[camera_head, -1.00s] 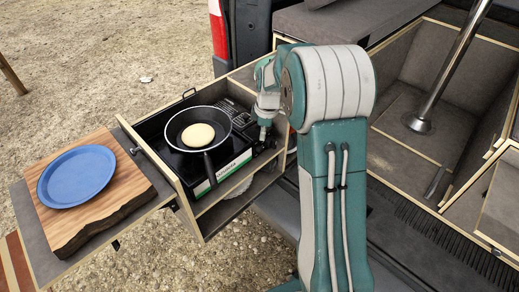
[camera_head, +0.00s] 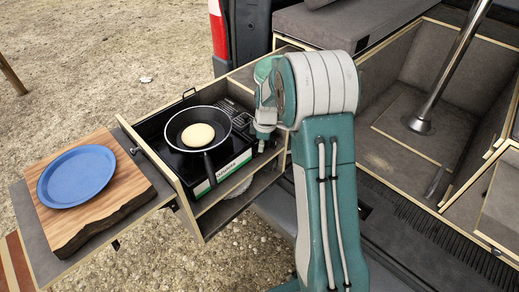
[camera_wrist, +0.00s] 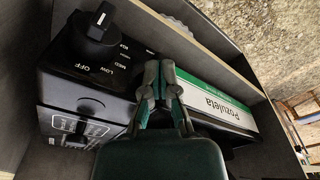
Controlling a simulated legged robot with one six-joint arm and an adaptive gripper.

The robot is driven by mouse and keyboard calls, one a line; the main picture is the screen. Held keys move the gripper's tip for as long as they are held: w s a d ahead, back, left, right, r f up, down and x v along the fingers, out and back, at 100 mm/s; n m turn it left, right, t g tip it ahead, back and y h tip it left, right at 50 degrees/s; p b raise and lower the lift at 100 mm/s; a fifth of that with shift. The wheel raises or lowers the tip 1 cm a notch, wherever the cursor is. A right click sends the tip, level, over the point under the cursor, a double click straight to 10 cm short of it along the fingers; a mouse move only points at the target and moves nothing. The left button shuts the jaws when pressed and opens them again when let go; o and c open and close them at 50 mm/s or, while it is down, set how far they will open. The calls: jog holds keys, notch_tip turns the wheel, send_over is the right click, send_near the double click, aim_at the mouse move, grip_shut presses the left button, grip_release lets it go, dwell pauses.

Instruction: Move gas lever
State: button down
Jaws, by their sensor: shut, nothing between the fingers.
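The black gas stove (camera_head: 226,150) sits in the pull-out drawer, with a green and white "Pozuleta" strip (camera_wrist: 215,98) along its side. In the wrist view its black knob (camera_wrist: 97,32) is at upper left, beside OFF, LOW and MED markings. A black panel with white printing (camera_wrist: 75,128) is below it. In the head view my arm partly hides the stove's right end.
A black pan (camera_head: 180,140) with a pancake (camera_head: 197,135) stands on the stove. Wooden drawer walls (camera_head: 156,163) surround it closely. Left of it, a blue plate (camera_head: 76,177) lies on a wooden board (camera_head: 125,208). A metal post (camera_head: 445,75) stands at the right.

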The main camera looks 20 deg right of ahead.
jog(key=shift+f, duration=0.65)
jog(key=shift+r, duration=0.2)
jog(key=d, duration=0.1)
jog(key=s+d+r, duration=0.1)
jog(key=shift+s+d, duration=0.25)
jog(key=shift+d, duration=0.05)
notch_tip(320, 180, up, 12)
jog(key=d, duration=0.1)
jog(key=shift+s, duration=0.25)
